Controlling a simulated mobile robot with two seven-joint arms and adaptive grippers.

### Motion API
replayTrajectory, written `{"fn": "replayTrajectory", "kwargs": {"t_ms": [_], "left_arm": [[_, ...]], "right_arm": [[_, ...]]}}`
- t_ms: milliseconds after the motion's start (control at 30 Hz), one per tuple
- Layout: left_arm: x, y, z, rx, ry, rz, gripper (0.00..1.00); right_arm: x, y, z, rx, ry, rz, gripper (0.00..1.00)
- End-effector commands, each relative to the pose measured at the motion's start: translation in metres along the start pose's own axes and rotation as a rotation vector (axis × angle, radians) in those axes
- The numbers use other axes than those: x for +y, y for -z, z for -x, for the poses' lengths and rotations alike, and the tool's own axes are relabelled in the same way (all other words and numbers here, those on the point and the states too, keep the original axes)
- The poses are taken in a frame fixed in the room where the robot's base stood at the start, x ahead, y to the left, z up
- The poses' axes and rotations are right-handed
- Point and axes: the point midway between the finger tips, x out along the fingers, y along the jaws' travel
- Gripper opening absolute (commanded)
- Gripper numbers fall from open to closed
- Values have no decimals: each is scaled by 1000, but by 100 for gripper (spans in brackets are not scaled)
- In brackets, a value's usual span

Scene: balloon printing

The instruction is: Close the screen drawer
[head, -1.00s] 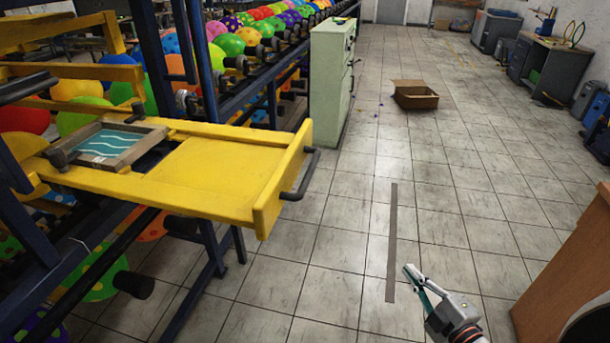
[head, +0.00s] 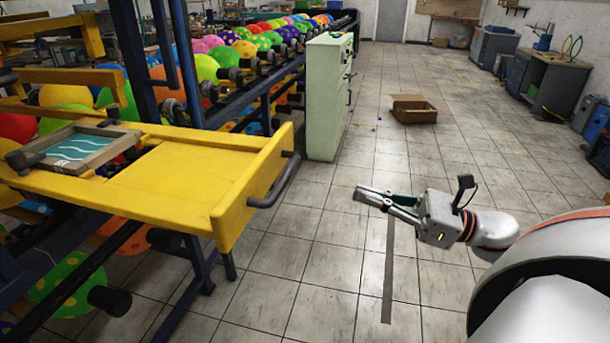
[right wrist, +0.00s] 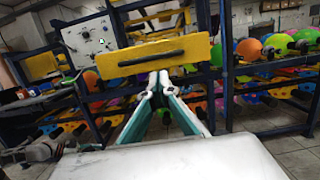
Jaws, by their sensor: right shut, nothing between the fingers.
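The yellow screen drawer (head: 165,178) sticks out from the blue frame at the left, pulled open. Its front panel carries a dark bar handle (head: 275,182). A framed screen (head: 82,148) with a teal print lies on the drawer. My right gripper (head: 362,194) is shut and empty, to the right of the handle and apart from it. In the right wrist view, the drawer front (right wrist: 185,47) and its handle (right wrist: 150,58) are just beyond the closed fingertips (right wrist: 158,80). A blurred pale mechanical shape at that view's lower left may be my left gripper.
A pale green cabinet (head: 328,95) stands behind the drawer. An open cardboard box (head: 414,110) is on the floor further back. Racks of coloured balloons fill the left side. The tiled floor right of the drawer is mostly clear.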

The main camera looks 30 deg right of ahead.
Motion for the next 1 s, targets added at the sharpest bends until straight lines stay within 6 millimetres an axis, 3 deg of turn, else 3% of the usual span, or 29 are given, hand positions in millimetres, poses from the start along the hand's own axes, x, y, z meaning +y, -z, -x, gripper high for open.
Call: {"fn": "replayTrajectory", "kwargs": {"t_ms": [500,700,1000], "left_arm": [[-8,34,16,17,7,-6,40],[-8,38,19,14,7,-6,40],[-8,38,20,13,6,-5,40]], "right_arm": [[0,-5,-96,-4,0,-1,0],[0,-2,-115,-2,1,-3,0],[0,0,-119,-1,2,-4,0]]}}
